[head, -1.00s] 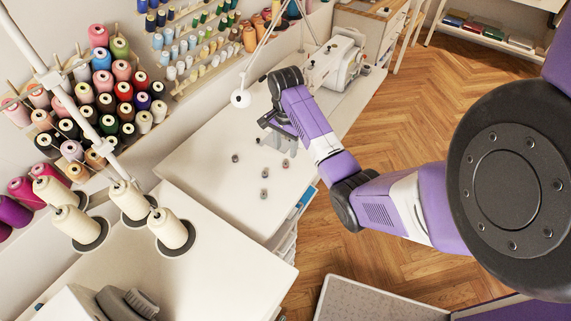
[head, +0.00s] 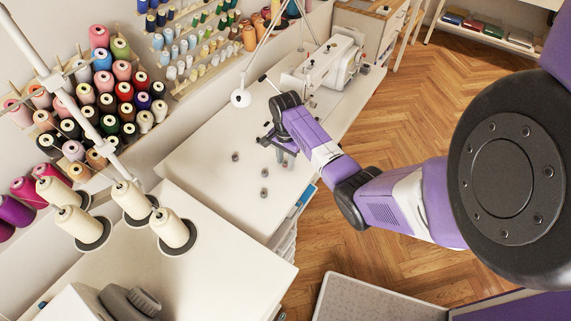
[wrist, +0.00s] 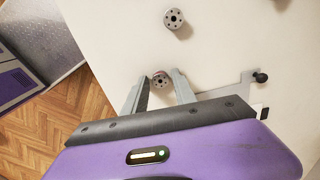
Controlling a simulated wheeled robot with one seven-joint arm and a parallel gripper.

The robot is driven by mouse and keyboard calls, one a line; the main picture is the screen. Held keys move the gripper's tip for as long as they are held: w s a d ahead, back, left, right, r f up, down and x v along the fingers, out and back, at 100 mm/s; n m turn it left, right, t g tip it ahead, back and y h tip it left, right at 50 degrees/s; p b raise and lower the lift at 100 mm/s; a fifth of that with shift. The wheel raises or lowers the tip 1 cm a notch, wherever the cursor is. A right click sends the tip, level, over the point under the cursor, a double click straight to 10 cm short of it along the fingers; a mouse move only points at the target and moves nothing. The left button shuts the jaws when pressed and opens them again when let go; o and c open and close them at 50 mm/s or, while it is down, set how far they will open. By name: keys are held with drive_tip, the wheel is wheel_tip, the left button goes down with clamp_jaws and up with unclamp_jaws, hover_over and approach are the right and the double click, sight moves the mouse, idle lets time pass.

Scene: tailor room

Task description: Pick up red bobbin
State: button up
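In the wrist view, a small round bobbin (wrist: 160,80) with a brownish-red tint and holes in its face lies on the white table, between the two fingers of my gripper (wrist: 161,77). The fingers are open, with a gap visible on each side of it. A second, greyer bobbin (wrist: 174,19) lies apart, beyond the fingertips. In the head view, my gripper (head: 283,158) is low over the table, and the bobbin between its fingers is hard to make out. Other small greyish bobbins lie to its left and nearer: one (head: 235,157), another (head: 264,173) and another (head: 264,193).
A white sewing machine (head: 335,62) stands behind my gripper. A white lamp head (head: 241,97) hangs left of it. Cream thread cones (head: 172,228) stand at the near left. The white tabletop (head: 205,178) around the bobbins is mostly clear.

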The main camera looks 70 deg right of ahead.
clamp_jaws()
drive_tip(key=shift+r, duration=0.1)
